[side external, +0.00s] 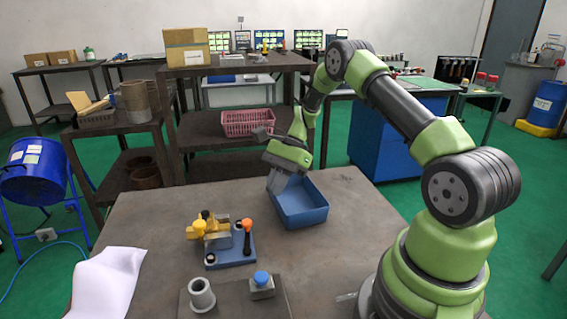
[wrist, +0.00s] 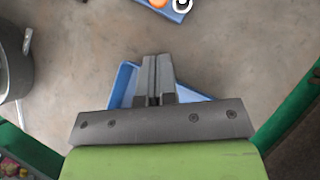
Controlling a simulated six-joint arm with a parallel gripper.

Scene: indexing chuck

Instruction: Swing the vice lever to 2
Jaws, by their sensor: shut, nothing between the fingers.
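The vice (side external: 217,236) is a brass-coloured body on a blue base plate (side external: 233,256) at the middle of the table. Its lever has an orange knob (side external: 247,224) and stands up at the right of the vice. A yellow knob (side external: 200,227) is on the left side. I cannot read any position numbers. In the wrist view the orange knob (wrist: 158,3) and a corner of the blue base (wrist: 178,14) show at the top edge. My gripper (side external: 273,188) is shut and empty, above the left side of the blue bin, apart from the vice; its fingers (wrist: 154,65) show together in the wrist view.
The blue open bin (side external: 300,204) stands behind and right of the vice and partly shows under my gripper (wrist: 123,82). A dark plate with a grey ring (side external: 201,295) and a blue-topped button block (side external: 262,284) is in front. White paper (side external: 108,283) hangs over the left edge.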

